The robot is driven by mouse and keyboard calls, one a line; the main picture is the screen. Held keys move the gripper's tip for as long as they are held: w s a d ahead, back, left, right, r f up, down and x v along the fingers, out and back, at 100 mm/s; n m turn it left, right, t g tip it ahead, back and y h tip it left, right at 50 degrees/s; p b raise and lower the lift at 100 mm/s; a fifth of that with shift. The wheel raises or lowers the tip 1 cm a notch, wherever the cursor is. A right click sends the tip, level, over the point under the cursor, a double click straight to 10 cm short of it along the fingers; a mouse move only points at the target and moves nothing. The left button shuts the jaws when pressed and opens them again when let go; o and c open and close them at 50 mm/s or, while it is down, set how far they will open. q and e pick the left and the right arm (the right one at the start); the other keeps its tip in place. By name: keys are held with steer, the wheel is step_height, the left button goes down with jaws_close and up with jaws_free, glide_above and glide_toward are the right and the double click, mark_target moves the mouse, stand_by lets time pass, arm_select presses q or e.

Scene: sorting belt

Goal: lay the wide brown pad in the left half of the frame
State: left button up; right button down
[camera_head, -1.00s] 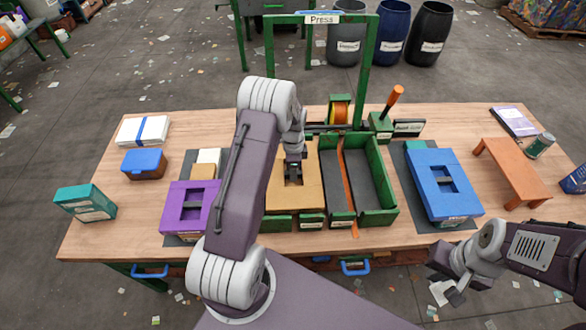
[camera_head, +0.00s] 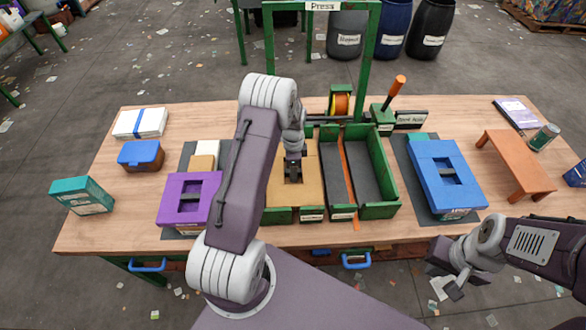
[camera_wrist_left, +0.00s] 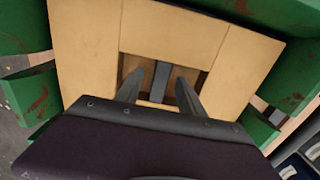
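The wide brown pad (camera_head: 306,197) is tan with a slot and a grey grip bar in its middle. It lies flat in the left half of the green frame (camera_head: 380,211); my left arm hides part of its left side. The pad (camera_wrist_left: 85,50) fills much of the left wrist view, with its grey bar (camera_wrist_left: 160,82) in the slot. My left gripper (camera_head: 292,176) points down at the slot. Its two fingers (camera_wrist_left: 160,88) are apart, one each side of the bar, with gaps visible. My right gripper (camera_head: 466,287) is open and empty beyond the table's front right edge.
The frame's right half (camera_head: 368,182) is empty, with an orange divider (camera_head: 349,176) beside it. A purple pad (camera_head: 189,199) sits left, a blue one (camera_head: 445,177) right. The green press arch (camera_head: 268,60) and orange-handled lever (camera_head: 396,88) stand behind. An orange bench (camera_head: 516,165) stands far right.

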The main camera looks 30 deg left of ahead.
arm_select(q)
step_height(320, 180, up, 9)
steer(key=shift+r, duration=0.1)
stand_by(0.5)
stand_by(0.5)
steer(key=s+d+r+m+t, duration=0.1)
steer(key=s+d+r, duration=0.2)
steer(key=d+r, duration=0.45)
steer(key=s+d+f+n, duration=0.1)
steer(key=s+n, duration=0.5)
steer(key=s, duration=0.1)
steer(key=s+d+f+n, duration=0.1)
steer(key=s+d+n, duration=0.1)
steer(key=s+n, duration=0.5)
steer(key=shift+s+d+f, duration=0.25)
steer(key=shift+s, duration=0.5)
